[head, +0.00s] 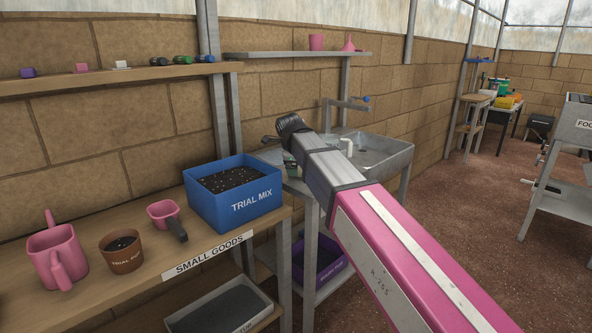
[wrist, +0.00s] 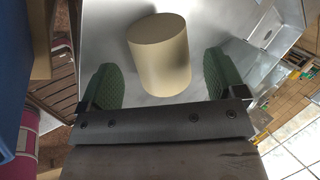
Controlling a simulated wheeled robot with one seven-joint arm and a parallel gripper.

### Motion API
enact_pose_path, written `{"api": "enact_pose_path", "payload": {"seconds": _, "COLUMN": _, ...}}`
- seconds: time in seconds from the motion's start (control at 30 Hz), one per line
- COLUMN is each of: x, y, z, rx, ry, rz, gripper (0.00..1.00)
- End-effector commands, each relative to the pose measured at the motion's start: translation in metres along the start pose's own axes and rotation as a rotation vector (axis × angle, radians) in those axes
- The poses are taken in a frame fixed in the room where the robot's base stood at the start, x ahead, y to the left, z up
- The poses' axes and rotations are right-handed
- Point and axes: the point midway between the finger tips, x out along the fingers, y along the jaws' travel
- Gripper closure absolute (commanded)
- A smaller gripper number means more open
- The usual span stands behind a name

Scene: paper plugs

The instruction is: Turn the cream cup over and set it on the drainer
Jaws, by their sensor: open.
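The cream cup (wrist: 160,62) is in the wrist view, between the two green finger pads of my gripper (wrist: 161,82). Its flat closed end shows and no open mouth is visible, so it looks bottom up. Both pads are apart from its sides with a gap at each; the gripper is open. A smooth pale metal surface, seemingly the drainer (wrist: 110,28), lies beneath and around the cup. I cannot tell exactly how the rim meets it. In the head view my arm hides the cup, and the gripper is mostly hidden beside the sink (head: 378,153).
The sink's tap (head: 345,104) stands behind my arm. A blue TRIAL MIX box (head: 236,208) sits on the wooden bench (head: 130,288) to the left, with a pink jug (head: 56,258) and brown pot (head: 121,252). A wall shelf (head: 290,54) is above.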

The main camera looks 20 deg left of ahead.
Motion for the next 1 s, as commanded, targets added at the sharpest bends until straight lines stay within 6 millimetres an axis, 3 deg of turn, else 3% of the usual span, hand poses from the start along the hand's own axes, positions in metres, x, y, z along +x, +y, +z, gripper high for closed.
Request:
{"api": "enact_pose_path", "payload": {"seconds": 0.13, "x": 0.02, "y": -0.001, "z": 0.0, "rx": 0.0, "ry": 0.0, "rz": 0.001, "gripper": 0.11}}
{"api": "enact_pose_path", "payload": {"seconds": 0.4, "x": 0.022, "y": 0.0, "z": 0.0, "rx": 0.0, "ry": 0.0, "rz": 0.0, "gripper": 0.11}}
{"api": "enact_pose_path", "payload": {"seconds": 0.57, "x": 0.022, "y": 0.0, "z": 0.0, "rx": 0.0, "ry": 0.0, "rz": 0.0, "gripper": 0.63}}
{"api": "enact_pose_path", "payload": {"seconds": 0.67, "x": 0.022, "y": 0.0, "z": 0.0, "rx": 0.0, "ry": -0.001, "rz": -0.001, "gripper": 0.68}}
{"api": "enact_pose_path", "payload": {"seconds": 1.0, "x": 0.019, "y": -0.002, "z": 0.0, "rx": 0.0, "ry": -0.001, "rz": -0.001, "gripper": 0.69}}
